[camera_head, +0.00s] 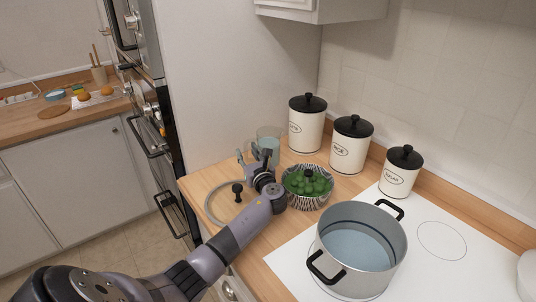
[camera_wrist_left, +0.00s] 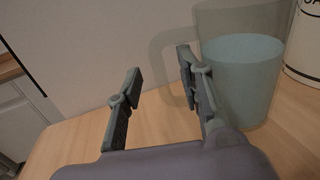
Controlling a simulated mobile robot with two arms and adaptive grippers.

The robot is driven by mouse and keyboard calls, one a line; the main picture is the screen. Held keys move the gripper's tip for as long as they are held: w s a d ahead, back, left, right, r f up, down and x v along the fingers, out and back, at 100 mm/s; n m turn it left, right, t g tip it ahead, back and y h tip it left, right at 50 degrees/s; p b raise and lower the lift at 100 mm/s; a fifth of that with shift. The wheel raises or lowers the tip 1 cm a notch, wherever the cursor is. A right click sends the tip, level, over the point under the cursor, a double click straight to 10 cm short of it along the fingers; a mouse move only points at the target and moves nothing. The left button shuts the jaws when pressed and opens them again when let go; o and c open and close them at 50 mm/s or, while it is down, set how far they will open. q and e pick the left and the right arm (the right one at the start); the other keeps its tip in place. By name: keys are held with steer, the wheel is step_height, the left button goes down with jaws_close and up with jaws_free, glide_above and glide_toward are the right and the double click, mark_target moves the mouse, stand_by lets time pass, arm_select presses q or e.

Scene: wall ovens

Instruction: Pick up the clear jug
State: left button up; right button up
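The clear jug (camera_head: 268,141) stands upright on the wooden counter beside the tall wall unit. It holds pale blue liquid, and in the left wrist view the jug (camera_wrist_left: 243,85) is at the right with its handle (camera_wrist_left: 168,62) pointing left. My left gripper (camera_head: 254,158) is at the near side of the jug. In the left wrist view the left gripper (camera_wrist_left: 158,75) is open, its two fingers apart with the handle beyond and between them. Whether a finger touches the jug, I cannot tell. My right gripper is not in view.
A patterned bowl of green items (camera_head: 307,187) stands close right of my left gripper. A glass lid with black knob (camera_head: 237,189) lies at the left. Behind are white canisters (camera_head: 351,144). A pot (camera_head: 359,250) sits on the white hob.

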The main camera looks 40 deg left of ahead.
arm_select(q)
steer(key=shift+r, duration=0.1)
steer(key=shift+c, duration=0.5)
jaws_close()
stand_by(0.4)
steer(key=shift+r, duration=0.1)
